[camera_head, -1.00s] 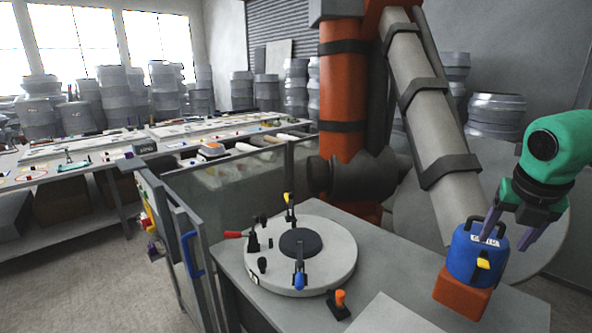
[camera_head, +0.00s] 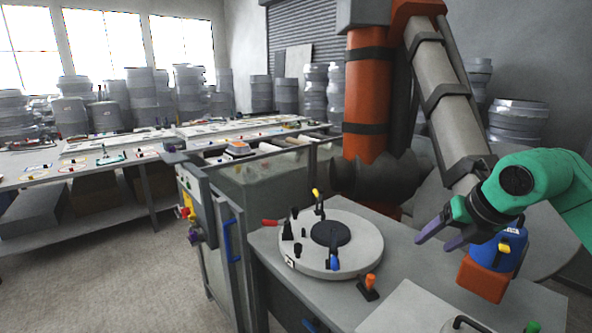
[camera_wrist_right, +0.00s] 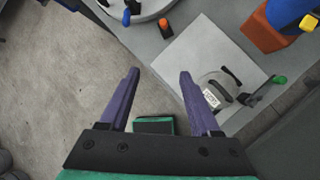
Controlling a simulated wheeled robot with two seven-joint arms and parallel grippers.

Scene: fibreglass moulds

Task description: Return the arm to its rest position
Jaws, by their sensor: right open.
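My right gripper (camera_head: 437,237) is green with purple fingers and comes in from the right in the head view. Its fingers stand apart and empty; both show in the right wrist view (camera_wrist_right: 158,88). In the head view it overlaps a blue container (camera_head: 489,257) on an orange block (camera_head: 484,281), hiding part of the container. The blue container also shows at the upper right of the wrist view (camera_wrist_right: 287,12), apart from the fingers. My left gripper is not in view.
A grey table (camera_head: 274,244) carries a round turntable fixture (camera_head: 366,243) with small levers. A pale plate (camera_head: 405,308) lies at its front. A large orange and grey machine (camera_head: 368,95) stands behind. A glass-sided barrier (camera_head: 262,180) and a long workbench (camera_head: 60,181) are at left. Floor (camera_head: 110,275) is clear there.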

